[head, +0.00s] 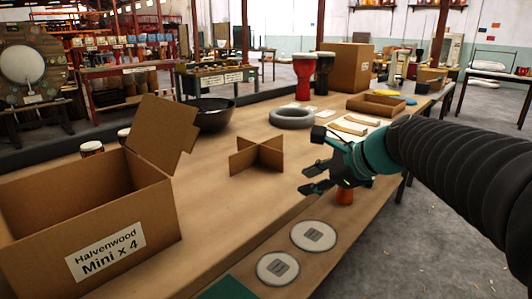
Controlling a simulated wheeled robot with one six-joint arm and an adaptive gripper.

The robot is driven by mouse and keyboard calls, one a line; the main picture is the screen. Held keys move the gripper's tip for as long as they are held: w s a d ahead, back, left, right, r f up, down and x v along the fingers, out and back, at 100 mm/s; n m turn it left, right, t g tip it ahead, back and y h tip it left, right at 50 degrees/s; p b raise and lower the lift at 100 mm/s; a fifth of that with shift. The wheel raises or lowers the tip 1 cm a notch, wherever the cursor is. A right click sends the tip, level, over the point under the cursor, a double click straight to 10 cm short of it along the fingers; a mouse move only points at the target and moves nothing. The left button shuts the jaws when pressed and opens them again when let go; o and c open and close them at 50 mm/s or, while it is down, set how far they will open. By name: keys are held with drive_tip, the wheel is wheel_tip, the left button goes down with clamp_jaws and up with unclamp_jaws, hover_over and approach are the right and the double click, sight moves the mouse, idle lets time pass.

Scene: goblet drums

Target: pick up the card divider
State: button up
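The card divider (257,157) is a brown cardboard cross of two interlocked panels. It stands upright on the wooden workbench (215,220), right of the open carton and near the middle of the picture. My gripper (309,160) is to the right of the divider, pointing left toward it. Its two dark fingers are spread apart with nothing visible between them. A gap shows in the picture between the fingertips and the divider.
An open carton (160,226) labelled "Halvenwood Mini x 4" stands at left. A black bowl (210,115), grey ring (292,117), goblet drums (304,78) and a shallow cardboard tray (376,106) are behind. Two round discs (313,236) lie in front. Bench around the divider is clear.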

drive_tip(key=w+r+m+t+y, duration=0.25)
drive_tip(key=w+r+m, duration=0.25)
drive_tip(key=w+m, duration=0.3)
approach(267, 149)
drive_tip(key=shift+n+g, duration=0.4)
drive_tip(key=shift+g, duration=0.05)
drive_tip(key=w+a, duration=0.3)
drive_tip(key=shift+w+a+f, duration=0.2)
drive_tip(key=shift+f, duration=0.15)
drive_tip(key=shift+f+x, duration=0.15)
drive_tip(key=shift+x, duration=1.2)
drive_tip(key=shift+f+x, duration=0.15)
drive_tip(key=shift+x, duration=1.15)
drive_tip(key=shift+s+d, duration=0.1)
drive_tip(key=shift+d, duration=0.05)
clamp_jaws()
